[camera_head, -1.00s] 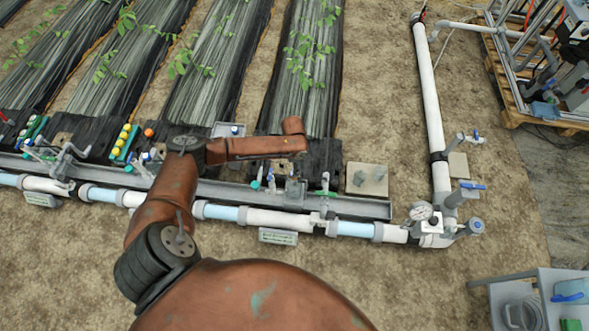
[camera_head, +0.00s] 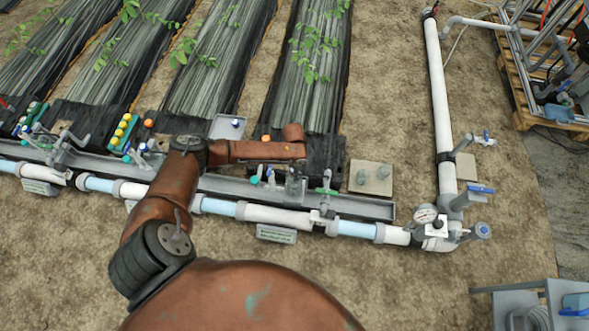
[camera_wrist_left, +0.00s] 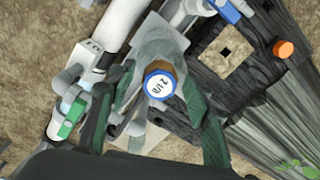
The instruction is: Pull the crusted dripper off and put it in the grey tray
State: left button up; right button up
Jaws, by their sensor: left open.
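The dripper (camera_wrist_left: 159,86) shows in the left wrist view as a round blue-rimmed cap with a white, marked face and a brown crust-like edge. My left gripper (camera_wrist_left: 160,97) is open, with its dark green-grey fingers on either side of the dripper. I cannot tell whether they touch it. In the head view my left forearm reaches over the pipe line, and the fingers are hard to make out there. A small grey tray (camera_head: 217,127) lies behind the rail, with a blue-capped piece in it. My right gripper is not in view.
A long grey rail (camera_head: 350,206) and a white and light-blue pipe (camera_head: 278,217) run across, with several valves. A green rack (camera_head: 119,143) with yellow caps stands left of my arm. A square beige slab (camera_head: 371,170) lies to the right.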

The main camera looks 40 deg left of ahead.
pick_arm(q)
jog(key=shift+c, duration=0.5)
grip_shut()
dwell(0.3)
jog(key=shift+r, duration=0.3)
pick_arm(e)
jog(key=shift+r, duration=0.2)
pick_arm(q)
jog(key=shift+r+p, duration=1.2)
jog(key=shift+r, duration=0.1)
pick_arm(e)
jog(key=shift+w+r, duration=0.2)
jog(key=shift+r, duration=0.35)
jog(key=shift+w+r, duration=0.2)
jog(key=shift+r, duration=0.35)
pick_arm(q)
notch_tip(320, 180, up, 6)
jog(key=p, duration=0.4)
jog(key=shift+r+p, duration=0.15)
jog(key=shift+p, duration=0.2)
jog(key=shift+f, duration=0.2)
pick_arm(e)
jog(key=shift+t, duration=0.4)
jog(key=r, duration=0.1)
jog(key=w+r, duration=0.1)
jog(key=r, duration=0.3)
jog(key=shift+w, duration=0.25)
